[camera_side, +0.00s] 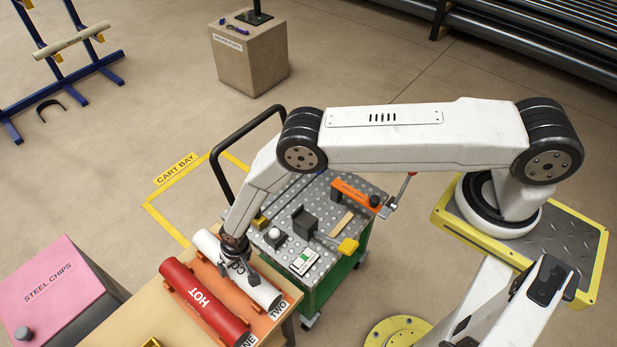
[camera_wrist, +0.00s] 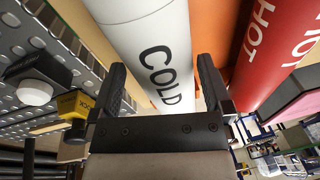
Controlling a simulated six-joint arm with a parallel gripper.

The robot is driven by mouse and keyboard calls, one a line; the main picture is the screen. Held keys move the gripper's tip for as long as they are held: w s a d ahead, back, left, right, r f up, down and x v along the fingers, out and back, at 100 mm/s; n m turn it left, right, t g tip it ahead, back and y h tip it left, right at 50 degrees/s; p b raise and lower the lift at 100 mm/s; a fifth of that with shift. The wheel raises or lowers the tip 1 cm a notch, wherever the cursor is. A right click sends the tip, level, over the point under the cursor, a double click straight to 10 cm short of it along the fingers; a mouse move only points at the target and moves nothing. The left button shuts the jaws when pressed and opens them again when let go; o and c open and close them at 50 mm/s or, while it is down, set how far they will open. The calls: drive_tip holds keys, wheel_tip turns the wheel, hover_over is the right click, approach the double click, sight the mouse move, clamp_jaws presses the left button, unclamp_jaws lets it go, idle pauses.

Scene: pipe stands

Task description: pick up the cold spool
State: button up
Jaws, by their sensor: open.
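The cold spool is a white pipe (camera_side: 262,290) marked COLD, lying on an orange board (camera_side: 262,322) on a wooden table in the side view. The wrist view shows the white cold spool (camera_wrist: 150,40) between and beyond the two dark fingers. My gripper (camera_side: 236,243) is over the spool's middle, partly hiding its lettering. In the wrist view my gripper (camera_wrist: 162,85) is open, with one finger on each side of the spool's COLD lettering. I cannot tell whether the fingers touch it. The red hot spool (camera_side: 203,300) lies beside it on the left.
A green cart with a perforated grey top (camera_side: 325,215) stands right behind the table, carrying a clamp, an orange tool (camera_side: 355,193) and small blocks. A pink steel chips box (camera_side: 58,290) stands at left. A cardboard-coloured pedestal (camera_side: 247,55) is farther back. Open floor surrounds them.

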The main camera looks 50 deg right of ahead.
drive_tip(key=shift+w+a+f, duration=0.15)
drive_tip(key=shift+f, duration=0.85)
clamp_jaws()
drive_tip(key=shift+w, duration=0.1)
